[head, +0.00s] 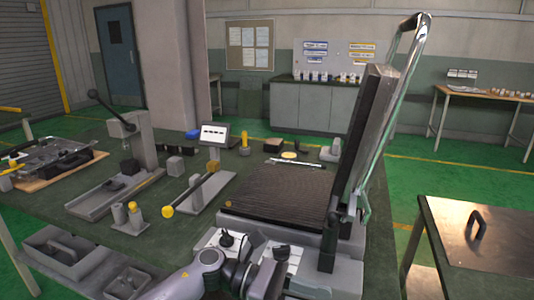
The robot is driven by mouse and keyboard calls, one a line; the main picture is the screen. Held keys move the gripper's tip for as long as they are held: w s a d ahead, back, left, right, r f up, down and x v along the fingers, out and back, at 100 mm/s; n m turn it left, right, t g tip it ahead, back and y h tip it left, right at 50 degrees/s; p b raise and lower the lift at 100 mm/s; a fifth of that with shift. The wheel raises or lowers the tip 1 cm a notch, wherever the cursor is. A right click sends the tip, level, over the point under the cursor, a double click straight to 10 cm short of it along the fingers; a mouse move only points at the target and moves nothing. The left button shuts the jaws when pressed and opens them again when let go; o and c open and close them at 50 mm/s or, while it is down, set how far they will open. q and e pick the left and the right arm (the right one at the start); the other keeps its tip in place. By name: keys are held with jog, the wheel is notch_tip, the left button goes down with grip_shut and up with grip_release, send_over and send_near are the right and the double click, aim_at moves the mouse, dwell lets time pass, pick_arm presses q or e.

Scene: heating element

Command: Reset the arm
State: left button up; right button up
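One of my arms comes in at the bottom centre, from the left, so I take it as my left. Its dark wrist and gripper (268,277) are low in front of the heating machine (345,272), over or beside its front panel. The fingertips are too small and dark to tell whether they are open or shut, or touching anything. The machine has a dark ribbed lower plate (280,190) and a raised, nearly upright lid (366,130) with a chrome handle (408,50). No object shows on the lower plate. My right gripper is not in view.
The green bench (130,238) also holds a lever press (125,135), a yellow-tipped bar tool (190,195), a small display (214,134) and grey bins (75,260). A side table (475,235) with a dark handle (477,225) stands right, across a floor gap.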

pick_arm(q)
jog(key=a+f+m+t+y+p, duration=0.1)
jog(key=a+f+m+t+y, duration=0.15)
jog(key=a+m+t, duration=0.6)
jog(key=a+f+m+t+y, duration=0.25)
jog(key=m+t, duration=0.35)
jog(key=m, duration=0.7)
jog(key=a+f+m+t+y+p, duration=0.15)
jog(key=a+f+m+t, duration=0.25)
jog(key=m+t, duration=0.5)
jog(key=s+a+f+n+g+y, duration=0.7)
jog(key=s+a+f+n+g, duration=0.1)
jog(key=s+a+f+n, duration=0.4)
jog(key=shift+s+a, duration=0.5)
jog(key=shift+s, duration=0.55)
jog(key=shift+y, duration=0.25)
